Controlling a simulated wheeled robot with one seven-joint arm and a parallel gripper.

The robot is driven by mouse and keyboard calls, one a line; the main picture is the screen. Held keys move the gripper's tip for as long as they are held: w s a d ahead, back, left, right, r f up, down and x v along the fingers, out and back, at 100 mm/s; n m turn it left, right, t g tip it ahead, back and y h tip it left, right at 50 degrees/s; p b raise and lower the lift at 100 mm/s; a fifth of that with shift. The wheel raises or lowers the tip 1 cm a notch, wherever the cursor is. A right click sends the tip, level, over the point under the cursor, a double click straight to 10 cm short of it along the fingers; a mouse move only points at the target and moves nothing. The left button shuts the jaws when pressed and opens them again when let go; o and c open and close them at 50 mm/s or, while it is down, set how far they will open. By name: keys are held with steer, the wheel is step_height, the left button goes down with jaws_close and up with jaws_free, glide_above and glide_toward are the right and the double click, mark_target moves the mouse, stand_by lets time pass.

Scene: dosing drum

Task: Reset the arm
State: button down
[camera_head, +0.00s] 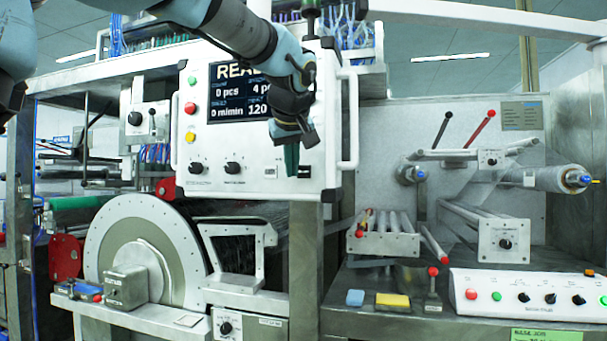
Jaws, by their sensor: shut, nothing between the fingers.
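My gripper (291,160) hangs in front of the white control panel (235,177), pointing down, with its fingers shut and nothing seen between them. My arm comes in from the upper left and covers part of the panel's dark screen (230,95). The screen reads "REA…", "0 pcs" and "120", with the rest hidden behind the arm and gripper. I cannot tell whether the gripper touches the panel.
A large round drum (145,250) stands at lower left. At right are rollers (555,178) and a white button box (520,293). A blue block (355,298) and a yellow block (393,301) lie on the metal bench (390,324). A handle (348,120) sticks out on the panel's right side.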

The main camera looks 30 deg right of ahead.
stand_by(0.3)
steer(key=w+a+f+g+y, duration=0.3)
steer(key=a+f+g, duration=0.1)
steer(key=a+f, duration=1.8)
steer(key=s+a+f+g, duration=0.3)
steer(key=s+a+f, duration=0.9)
steer(key=f, duration=0.4)
steer(key=shift+s+a+y, duration=0.2)
steer(key=shift+a+y, duration=0.2)
steer(key=shift+a, duration=0.25)
